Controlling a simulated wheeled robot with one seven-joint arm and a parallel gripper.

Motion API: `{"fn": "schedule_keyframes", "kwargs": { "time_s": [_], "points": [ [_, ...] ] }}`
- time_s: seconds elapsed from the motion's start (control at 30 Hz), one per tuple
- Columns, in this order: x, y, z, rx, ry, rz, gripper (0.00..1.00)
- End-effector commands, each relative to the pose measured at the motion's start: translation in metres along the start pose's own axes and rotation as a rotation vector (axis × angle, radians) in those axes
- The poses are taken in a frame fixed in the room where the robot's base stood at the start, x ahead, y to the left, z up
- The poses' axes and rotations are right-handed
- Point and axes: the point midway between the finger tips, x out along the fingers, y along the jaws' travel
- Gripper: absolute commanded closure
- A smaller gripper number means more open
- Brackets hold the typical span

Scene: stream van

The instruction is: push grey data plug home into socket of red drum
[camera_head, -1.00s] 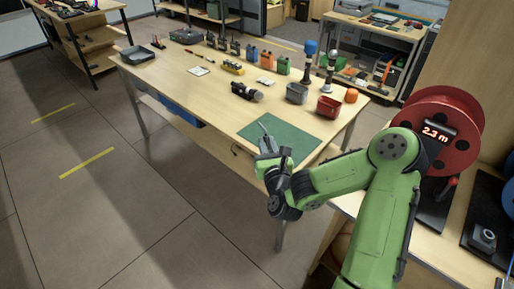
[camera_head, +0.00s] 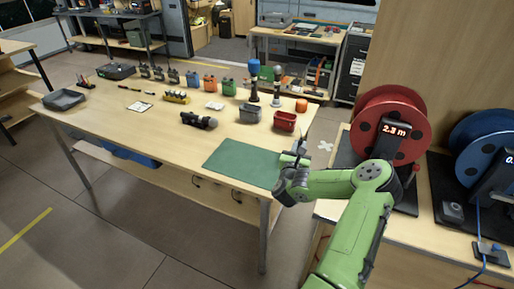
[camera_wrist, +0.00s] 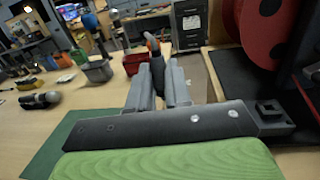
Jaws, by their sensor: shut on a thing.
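The red drum (camera_head: 388,112) stands on the right bench with a lit readout; its edge shows in the wrist view (camera_wrist: 272,30). My gripper (camera_head: 301,152) is beyond the right part of the green mat, left of the drum and apart from it. In the wrist view my gripper's fingers (camera_wrist: 161,78) are closed on a small dark grey piece (camera_wrist: 157,72), which appears to be the data plug, mostly hidden between them. A dark block with a square recess (camera_wrist: 270,108) shows below the drum; I cannot tell whether it is the socket.
A green mat (camera_head: 237,163) lies on the long table. A blue drum (camera_head: 485,135) is at the right. A gap separates the table from the drum bench.

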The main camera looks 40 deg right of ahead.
Motion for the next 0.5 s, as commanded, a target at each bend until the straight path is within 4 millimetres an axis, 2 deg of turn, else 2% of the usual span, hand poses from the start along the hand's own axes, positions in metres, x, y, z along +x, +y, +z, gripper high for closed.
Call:
{"fn": "schedule_keyframes", "kwargs": {
  "time_s": [0.03, 0.1, 0.23, 0.3, 0.4, 0.5],
  "points": [
    [0.009, -0.030, -0.004, -0.002, 0.001, -0.065, 1.00],
    [0.018, -0.067, -0.009, -0.006, 0.002, -0.145, 1.00],
    [0.027, -0.128, -0.018, -0.013, 0.003, -0.272, 1.00],
    [0.029, -0.151, -0.022, -0.017, 0.006, -0.320, 1.00],
    [0.029, -0.172, -0.025, -0.021, 0.006, -0.363, 1.00],
    [0.029, -0.179, -0.026, -0.023, 0.007, -0.377, 1.00]
  ]
}}
